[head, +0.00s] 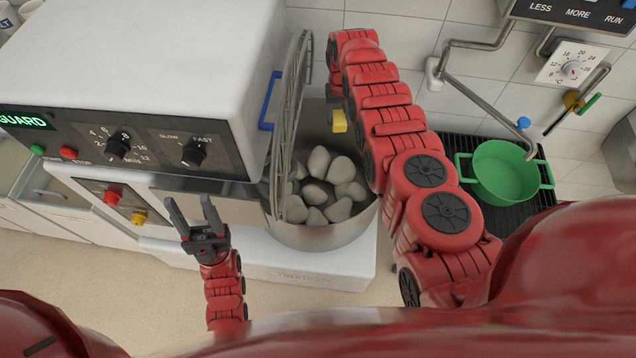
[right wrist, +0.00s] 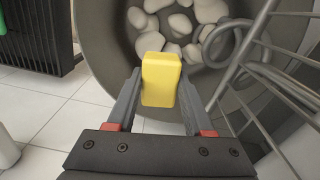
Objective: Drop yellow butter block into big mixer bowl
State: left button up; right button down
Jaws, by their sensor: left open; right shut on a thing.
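The yellow butter block (right wrist: 161,80) is between the fingers of my right gripper (right wrist: 158,100), which is shut on it. In the head view the butter block (head: 339,121) shows below the end of my right arm, over the far right part of the big mixer bowl (head: 318,236). The grey bowl also shows in the right wrist view (right wrist: 98,30), behind the block, with several pale lumps (head: 318,162) in it. My left gripper (head: 196,212) is open and empty, in front of the mixer and left of the bowl.
A wire guard (head: 292,120) stands upright along the bowl's left side, and a metal hook (right wrist: 222,42) is inside the bowl. The mixer head (head: 150,60) is at left. A green pot (head: 502,172) stands on a black rack at right.

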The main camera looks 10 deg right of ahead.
aim_at(344, 130)
jog(key=shift+s+a+f, duration=0.2)
jog(key=shift+s+f, duration=0.05)
jog(key=shift+f, duration=0.05)
jog(key=shift+s+d+f+p, duration=0.2)
jog(key=shift+d+f+p, duration=0.25)
jog(key=shift+s+d+f+p, duration=0.2)
jog(key=shift+f+p, duration=0.1)
jog(key=shift+f, duration=0.25)
jog(key=shift+s+d+f+p, duration=0.2)
jog(key=shift+f+p, duration=0.05)
jog(key=shift+f, duration=0.3)
notch_tip(344, 130, down, 9)
jog(key=s+d+b, duration=0.1)
jog(key=s+b, duration=0.1)
jog(key=b, duration=0.2)
jog(key=shift+d, duration=0.4)
jog(key=shift+s, duration=0.1)
jog(key=shift+c, duration=1)
grip_release()
